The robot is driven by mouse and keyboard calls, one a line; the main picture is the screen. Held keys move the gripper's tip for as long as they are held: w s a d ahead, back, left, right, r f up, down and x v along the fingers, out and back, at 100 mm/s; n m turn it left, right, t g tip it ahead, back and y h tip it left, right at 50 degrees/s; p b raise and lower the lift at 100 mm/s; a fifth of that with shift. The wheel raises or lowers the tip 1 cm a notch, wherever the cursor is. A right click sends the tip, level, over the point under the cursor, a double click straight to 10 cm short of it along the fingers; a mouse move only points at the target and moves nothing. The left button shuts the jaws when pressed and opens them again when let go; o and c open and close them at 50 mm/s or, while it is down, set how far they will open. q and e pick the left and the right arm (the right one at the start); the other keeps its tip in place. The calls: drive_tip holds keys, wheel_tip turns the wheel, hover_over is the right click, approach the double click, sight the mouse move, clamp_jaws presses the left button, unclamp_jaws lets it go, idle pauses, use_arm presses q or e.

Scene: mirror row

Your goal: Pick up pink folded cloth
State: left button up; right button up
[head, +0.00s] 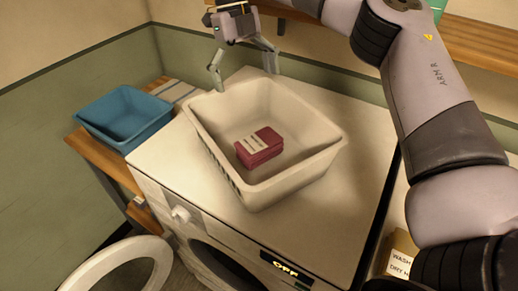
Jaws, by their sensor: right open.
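The pink folded cloth (264,149) is dark pink with a pale label band and lies on the floor of a white basket (203,118). The basket stands on top of a white front-loading machine (369,172). My right gripper (244,72) is open and empty, with its fingers pointing down over the basket's back-left rim, behind and above the cloth. I cannot tell whether a fingertip touches the rim. My left gripper is not in view.
A blue basket (124,143) sits on a wooden bench (108,167) at the left. The machine's round door (151,248) hangs open at the bottom left. A wooden shelf (481,40) runs along the wall at the upper right. A labelled box (400,262) is at the lower right.

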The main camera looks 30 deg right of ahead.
hover_over(259, 140)
drive_tip(key=w, duration=0.2)
drive_tip(key=f, duration=0.7)
drive_tip(key=shift+w+f+p, duration=0.2)
drive_tip(key=shift+f+p, duration=0.1)
drive_tip(key=shift+d+f, duration=0.1)
drive_tip(key=shift+f, duration=0.25)
drive_tip(key=shift+s+f+p, duration=0.35)
drive_tip(key=shift+f+p, duration=0.05)
drive_tip(key=shift+p, duration=0.1)
drive_tip(key=p+x, duration=0.2)
drive_tip(key=x, duration=0.1)
drive_tip(key=shift+s+f, duration=0.25)
drive_tip(key=shift+f, duration=0.45)
drive_tip(key=c, duration=0.9)
drive_tip(key=shift+r, duration=0.1)
